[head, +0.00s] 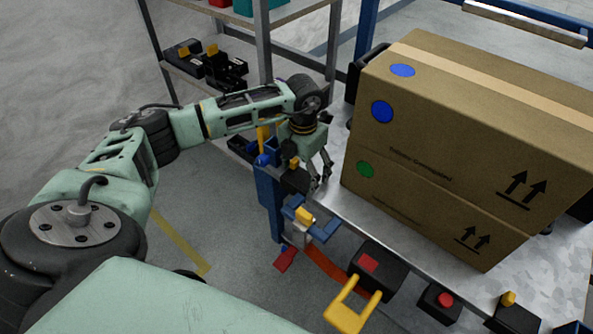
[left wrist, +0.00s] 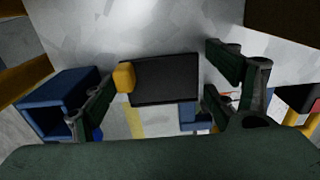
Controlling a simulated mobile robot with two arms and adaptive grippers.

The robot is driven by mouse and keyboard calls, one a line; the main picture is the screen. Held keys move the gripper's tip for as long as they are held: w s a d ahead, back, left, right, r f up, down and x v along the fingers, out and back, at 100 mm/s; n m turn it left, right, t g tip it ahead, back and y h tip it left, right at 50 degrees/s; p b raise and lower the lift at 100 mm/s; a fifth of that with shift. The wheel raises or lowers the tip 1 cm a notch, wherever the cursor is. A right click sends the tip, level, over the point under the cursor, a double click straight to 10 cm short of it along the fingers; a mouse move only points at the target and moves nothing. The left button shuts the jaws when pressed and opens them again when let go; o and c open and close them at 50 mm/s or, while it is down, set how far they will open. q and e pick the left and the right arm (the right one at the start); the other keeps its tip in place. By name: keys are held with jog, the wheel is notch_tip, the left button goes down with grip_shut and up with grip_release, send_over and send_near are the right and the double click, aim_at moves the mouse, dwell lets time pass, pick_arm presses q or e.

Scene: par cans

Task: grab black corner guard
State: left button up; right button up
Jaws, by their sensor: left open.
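A black block with a yellow knob (head: 295,179) sits at the left edge of the metal table, and I take it for the black corner guard. In the left wrist view the black block (left wrist: 166,82) appears as a flat dark rectangle between the fingers, with the yellow knob on its left. My left gripper (head: 319,177) is open above the table edge, beside the block and left of the large carton. In the left wrist view the gripper (left wrist: 160,78) has its fingers wide apart, with no clear contact. My right gripper is not in view.
A large cardboard carton (head: 440,140) fills the metal table (head: 345,205) close to the gripper's right. A blue holder (left wrist: 60,100) is near the left finger. Several black boxes with red or yellow parts (head: 380,268) line the front edge. A shelf (head: 190,85) stands behind.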

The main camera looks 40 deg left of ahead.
pick_arm(q)
jog(key=c, duration=0.9)
